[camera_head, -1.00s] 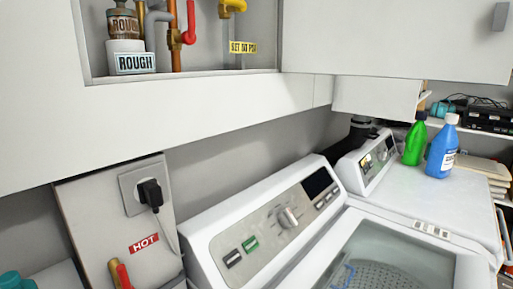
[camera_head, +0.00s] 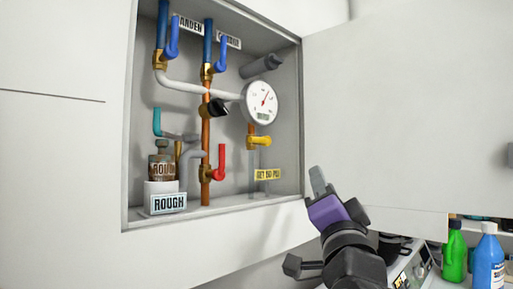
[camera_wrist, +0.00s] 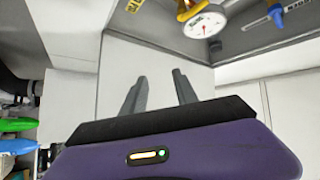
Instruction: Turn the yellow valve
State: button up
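The yellow valve (camera_head: 259,141) sits inside the open wall cabinet, on a short copper pipe just below a round white gauge (camera_head: 260,102). In the wrist view the yellow valve (camera_wrist: 190,10) shows at the top edge, partly cut off, next to the gauge (camera_wrist: 207,25). My gripper (camera_head: 318,180) is in front of the cabinet's lower right corner, below and to the right of the valve and apart from it. In the wrist view my gripper (camera_wrist: 158,78) has its two grey fingers spread with nothing between them.
The cabinet also holds blue handles (camera_head: 172,38), a red handle (camera_head: 220,162), a black handle (camera_head: 215,107) and a brown bottle (camera_head: 162,165). The open door (camera_head: 400,110) is on the right. Green (camera_head: 455,250) and blue (camera_head: 487,262) bottles stand at lower right.

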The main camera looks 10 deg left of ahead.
aim_at(258, 141)
jog(key=w+a+r+m+g+y+p, duration=0.1)
jog(key=a+r+m+y, duration=0.15)
jog(key=r, duration=0.35)
jog(key=w+a+r+m+g+y, duration=0.1)
jog(key=w+a+r, duration=0.1)
jog(key=a+r, duration=0.25)
jog(key=w+a+g+y+p, duration=0.1)
jog(key=a, duration=0.1)
jog(key=w+a+g+y, duration=0.1)
jog(key=w+a, duration=0.1)
jog(key=w+a+f+g+y+p, duration=0.1)
jog(key=w+a+g, duration=0.1)
jog(key=shift+w+a+p, duration=0.2)
jog(key=shift+a+p, duration=0.15)
jog(key=shift+x, duration=0.95)
jog(key=shift+f, duration=0.1)
grip_shut()
